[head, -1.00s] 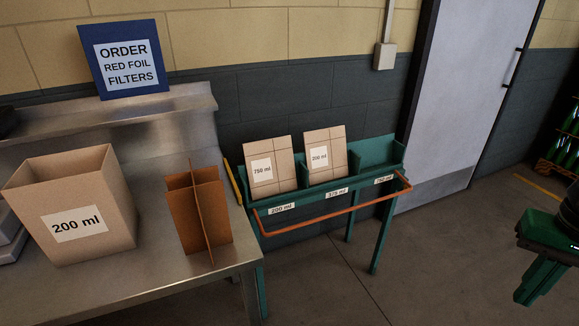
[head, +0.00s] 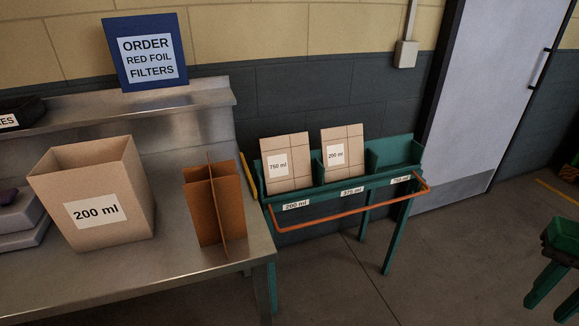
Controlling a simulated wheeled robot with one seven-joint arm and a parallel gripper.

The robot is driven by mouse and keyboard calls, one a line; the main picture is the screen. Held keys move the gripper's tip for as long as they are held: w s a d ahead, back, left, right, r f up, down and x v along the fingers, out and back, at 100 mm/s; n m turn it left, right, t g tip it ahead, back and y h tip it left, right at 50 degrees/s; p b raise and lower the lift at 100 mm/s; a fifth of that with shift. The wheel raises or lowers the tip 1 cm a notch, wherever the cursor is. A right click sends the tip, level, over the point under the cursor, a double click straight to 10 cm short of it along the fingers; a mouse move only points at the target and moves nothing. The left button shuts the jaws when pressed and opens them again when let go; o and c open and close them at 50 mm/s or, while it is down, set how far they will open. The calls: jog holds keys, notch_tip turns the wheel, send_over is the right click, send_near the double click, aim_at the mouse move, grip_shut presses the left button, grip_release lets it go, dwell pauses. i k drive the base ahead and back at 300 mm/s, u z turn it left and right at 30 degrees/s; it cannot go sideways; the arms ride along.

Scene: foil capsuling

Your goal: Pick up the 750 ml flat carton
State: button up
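The 750 ml flat carton (head: 297,170) is a folded brown cardboard piece with a white label. It leans upright in the left slot of a green rack (head: 327,188), and that slot's front label reads 200 ml. A second flat carton, labelled 200 ml (head: 350,165), leans in the middle slot, marked 375 ml. The right slot is empty, and its label looks like 750 ml but is small. My gripper is not in view.
A steel bench (head: 170,278) at left bears an open 200 ml box (head: 130,215) and a brown cardboard divider (head: 208,212). An orange rail (head: 345,212) runs along the rack's front. A blue order sign (head: 150,85) stands on the shelf. The floor before the rack is clear.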

aim_at(287, 162)
jog(key=z, duration=1.6)
jog(key=i, duration=1.8)
jog(key=u, duration=3.2)
